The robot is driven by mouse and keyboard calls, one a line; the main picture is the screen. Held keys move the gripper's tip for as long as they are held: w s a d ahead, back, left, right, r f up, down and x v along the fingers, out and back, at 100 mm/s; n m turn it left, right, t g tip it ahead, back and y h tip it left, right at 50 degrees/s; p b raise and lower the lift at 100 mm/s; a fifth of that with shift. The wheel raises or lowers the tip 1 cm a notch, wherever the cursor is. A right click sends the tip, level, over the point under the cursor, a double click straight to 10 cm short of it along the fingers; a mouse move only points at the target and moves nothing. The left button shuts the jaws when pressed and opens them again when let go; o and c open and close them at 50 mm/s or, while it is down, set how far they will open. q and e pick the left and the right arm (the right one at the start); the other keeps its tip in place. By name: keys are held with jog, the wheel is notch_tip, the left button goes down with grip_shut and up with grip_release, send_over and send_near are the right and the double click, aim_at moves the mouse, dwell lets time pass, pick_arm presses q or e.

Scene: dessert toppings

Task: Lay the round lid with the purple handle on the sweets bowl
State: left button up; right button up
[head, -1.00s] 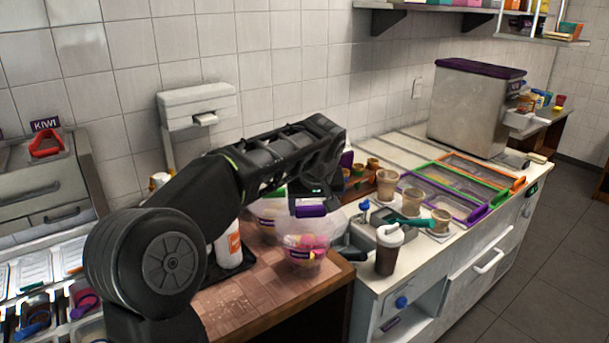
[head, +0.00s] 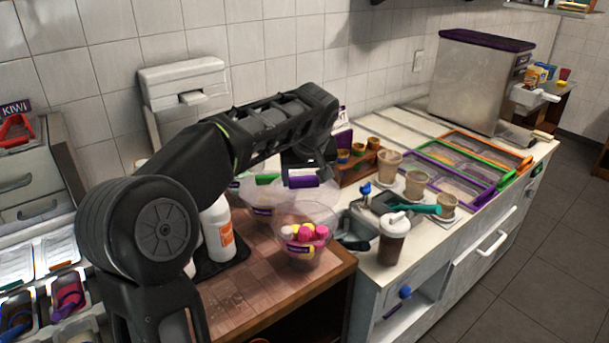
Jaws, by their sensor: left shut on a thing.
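The sweets bowl (head: 305,248) is a clear round bowl with pink, yellow and white sweets, standing near the right end of the wooden counter. The round clear lid with the purple handle (head: 302,181) shows above and behind the bowl's rim, apart from it in the picture. My left gripper (head: 310,172) comes in from the left over the counter and is shut on the purple handle. Its fingers are partly hidden by the dark arm. The lid's clear disc is hard to make out against the things behind. My right gripper is out of view.
Behind the sweets bowl is another clear bowl (head: 262,214), with a green handle (head: 267,179) above it. A white bottle (head: 217,232) stands left. A lidded brown cup (head: 394,240) and several paper cups stand on the right counter. The wooden counter's front is clear.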

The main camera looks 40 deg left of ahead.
pick_arm(q)
jog(key=shift+f+b, duration=2.65)
jog(key=shift+f, duration=0.85)
jog(key=shift+s+d+f+b, duration=0.15)
jog(key=shift+f+b, duration=0.45)
jog(key=o, duration=1.5)
jog(key=shift+r, duration=0.1)
jog(key=shift+r+p, duration=2.55)
jog(key=shift+r, duration=0.95)
